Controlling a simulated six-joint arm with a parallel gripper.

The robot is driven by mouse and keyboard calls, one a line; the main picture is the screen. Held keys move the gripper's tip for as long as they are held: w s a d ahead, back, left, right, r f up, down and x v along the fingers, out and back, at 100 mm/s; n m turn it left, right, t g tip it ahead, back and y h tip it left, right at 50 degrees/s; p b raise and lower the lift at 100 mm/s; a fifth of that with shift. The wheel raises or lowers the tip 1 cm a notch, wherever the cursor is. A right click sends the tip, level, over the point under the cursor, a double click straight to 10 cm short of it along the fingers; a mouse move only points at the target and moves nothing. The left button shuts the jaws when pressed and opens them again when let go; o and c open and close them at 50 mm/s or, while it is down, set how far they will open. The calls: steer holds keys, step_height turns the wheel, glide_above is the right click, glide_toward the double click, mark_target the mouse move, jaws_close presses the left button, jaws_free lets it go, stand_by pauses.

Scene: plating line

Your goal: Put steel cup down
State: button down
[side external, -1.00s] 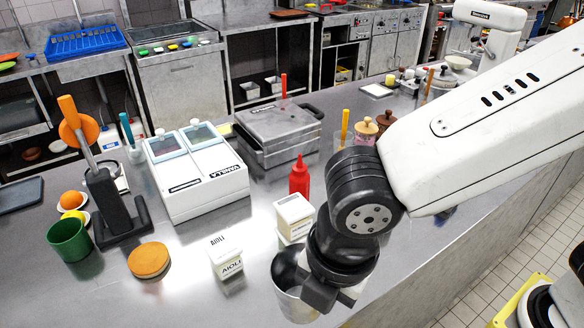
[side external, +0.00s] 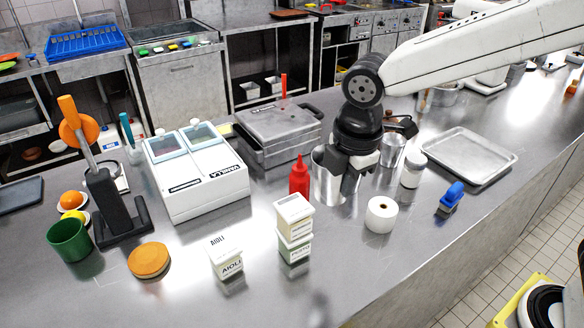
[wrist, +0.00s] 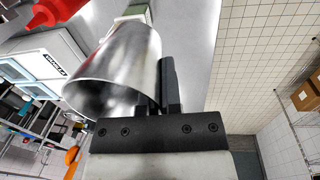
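The steel cup (side external: 324,178) is a shiny, open-topped metal cup. In the side view it is upright, just right of the red squeeze bottle. My gripper (side external: 349,172) points down at the cup's right side and is shut on its wall. The wrist view shows the cup (wrist: 112,72) with its open mouth towards the camera and my gripper's dark fingers (wrist: 166,95) at its rim. One finger is mostly hidden by the other and by the cup. I cannot tell whether the cup's base touches the counter (side external: 340,270).
A red bottle (side external: 299,178) and stacked tubs (side external: 294,232) stand close left and in front. A second metal cup (side external: 393,150), a jar (side external: 412,172), a white roll (side external: 381,215), a blue-handled brush (side external: 451,197) and a metal tray (side external: 470,156) are right.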

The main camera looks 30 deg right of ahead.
steer(key=w+d+m, duration=0.2)
steer(key=d+m, duration=0.2)
steer(key=d, duration=0.9)
steer(key=w+d+m, duration=0.2)
steer(key=d+m, duration=0.1)
steer(key=d, duration=1)
steer(key=s+d+m+h, duration=0.1)
steer(key=s+d+m, duration=0.2)
steer(key=s+d, duration=0.55)
steer(key=s+d+m, duration=0.3)
steer(key=d, duration=1)
steer(key=shift+g, duration=0.3)
steer(key=f, duration=0.5)
steer(key=shift+w+a, duration=0.25)
steer(key=shift+w+f, duration=0.1)
